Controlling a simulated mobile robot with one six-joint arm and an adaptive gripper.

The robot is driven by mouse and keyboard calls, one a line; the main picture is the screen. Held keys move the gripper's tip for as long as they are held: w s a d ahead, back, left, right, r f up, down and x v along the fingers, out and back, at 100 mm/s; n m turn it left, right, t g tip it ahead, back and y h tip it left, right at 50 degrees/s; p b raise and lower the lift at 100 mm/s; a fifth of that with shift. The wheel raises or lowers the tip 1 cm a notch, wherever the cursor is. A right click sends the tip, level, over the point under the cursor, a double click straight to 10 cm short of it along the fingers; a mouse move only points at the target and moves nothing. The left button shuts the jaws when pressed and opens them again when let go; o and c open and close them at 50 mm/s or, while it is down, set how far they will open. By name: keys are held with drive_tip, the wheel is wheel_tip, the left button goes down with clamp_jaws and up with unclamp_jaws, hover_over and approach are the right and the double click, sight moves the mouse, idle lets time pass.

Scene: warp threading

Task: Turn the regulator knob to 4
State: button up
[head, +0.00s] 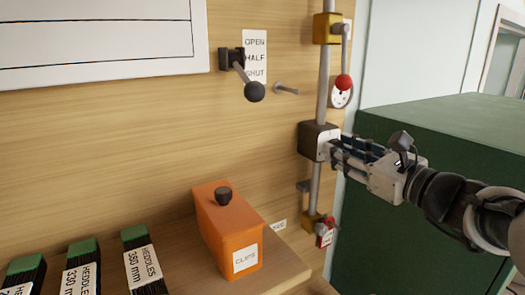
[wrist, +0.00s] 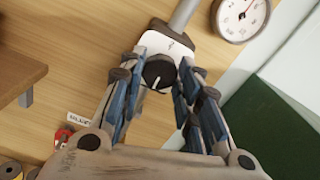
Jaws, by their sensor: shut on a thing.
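The regulator (head: 314,140) is a dark box with a pale front face on a vertical grey pipe on the wooden wall. Its round black knob (wrist: 159,73) shows in the wrist view with a white pointer line, angled down and slightly left in the picture. My gripper (head: 337,150) reaches in from the right, its fingers at the regulator's face. In the wrist view my gripper (wrist: 160,76) has its fingertips closed on both sides of the knob. The knob is hidden by the fingers in the head view, and the scale numbers cannot be read.
A gauge (wrist: 240,16) and a red-balled lever (head: 343,82) sit above the regulator. A red-tagged valve (head: 325,232) is below. An orange clips box (head: 228,225) stands left on the shelf. A green cabinet (head: 450,135) is close behind my arm.

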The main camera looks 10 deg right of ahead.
drive_tip(key=n+b, duration=1.1)
drive_tip(key=b, duration=0.4)
drive_tip(key=shift+b, duration=0.35)
drive_tip(key=shift+n, duration=0.3)
drive_tip(key=o, duration=1.1)
